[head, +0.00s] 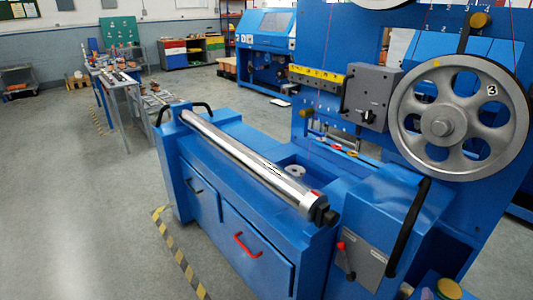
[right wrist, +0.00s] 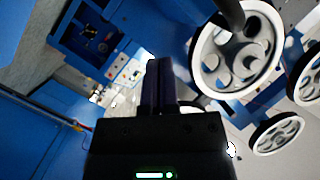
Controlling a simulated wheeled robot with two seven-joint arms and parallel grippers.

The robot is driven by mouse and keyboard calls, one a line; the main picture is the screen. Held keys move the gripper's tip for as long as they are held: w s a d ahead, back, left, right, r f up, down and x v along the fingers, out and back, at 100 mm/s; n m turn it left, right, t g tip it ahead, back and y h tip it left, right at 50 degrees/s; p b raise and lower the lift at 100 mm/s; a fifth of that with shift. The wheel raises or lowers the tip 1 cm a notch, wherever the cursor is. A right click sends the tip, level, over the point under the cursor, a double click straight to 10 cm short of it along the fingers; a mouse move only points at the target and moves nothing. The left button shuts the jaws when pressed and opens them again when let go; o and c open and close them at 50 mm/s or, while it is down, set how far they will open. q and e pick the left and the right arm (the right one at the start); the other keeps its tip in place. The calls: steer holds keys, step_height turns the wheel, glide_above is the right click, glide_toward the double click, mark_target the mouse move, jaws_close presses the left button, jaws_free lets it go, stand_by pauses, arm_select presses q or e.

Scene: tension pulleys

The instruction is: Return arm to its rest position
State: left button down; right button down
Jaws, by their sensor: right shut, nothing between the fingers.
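My right gripper (right wrist: 159,64) shows in the right wrist view, its two dark fingers together and nothing between them. It points toward the blue machine, apart from the grey spoked pulleys around it. One large pulley (right wrist: 238,58) is to the right of the fingers, and a smaller pulley (right wrist: 277,134) is lower right. In the head view, a large grey pulley (head: 440,151) marked 3 is mounted on the blue machine (head: 232,201) at the right. I cannot make out either gripper in the head view. My left gripper is not in view.
A long shiny roller (head: 250,160) lies along the machine's top. A grey control box (head: 371,97) and black handle (head: 408,228) stick out near the pulley. A workbench (head: 121,88) stands at the back left. Grey floor (head: 75,190) is clear at the left.

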steer(key=s+d+r+n+t+h, duration=0.1)
steer(key=s+d+r+n+h, duration=0.1)
steer(key=d+r, duration=1)
steer(key=s+a+f+n+g+y, duration=0.15)
steer(key=s+f+n+g, duration=0.3)
steer(key=s+f, duration=0.5)
steer(key=s+a+f+n+g+y, duration=0.1)
steer(key=s+f+n+g+y, duration=0.2)
steer(key=s+f+n, duration=0.7)
steer(key=s+a+f+n+g, duration=0.1)
steer(key=s+f+g, duration=0.35)
steer(key=s, duration=0.45)
steer(key=s+a+f+n+g, duration=0.25)
steer(key=s+f, duration=0.35)
steer(key=s, duration=0.3)
steer(key=a+f+m+y, duration=0.1)
steer(key=a+f+y, duration=0.1)
steer(key=a, duration=1)
steer(key=s+a+f+m+y, duration=0.1)
steer(key=a+f+m+y, duration=0.1)
steer(key=a, duration=1)
steer(key=shift+s+a+f+y, duration=0.35)
steer(key=shift+f+y, duration=0.3)
steer(key=shift+f, duration=0.3)
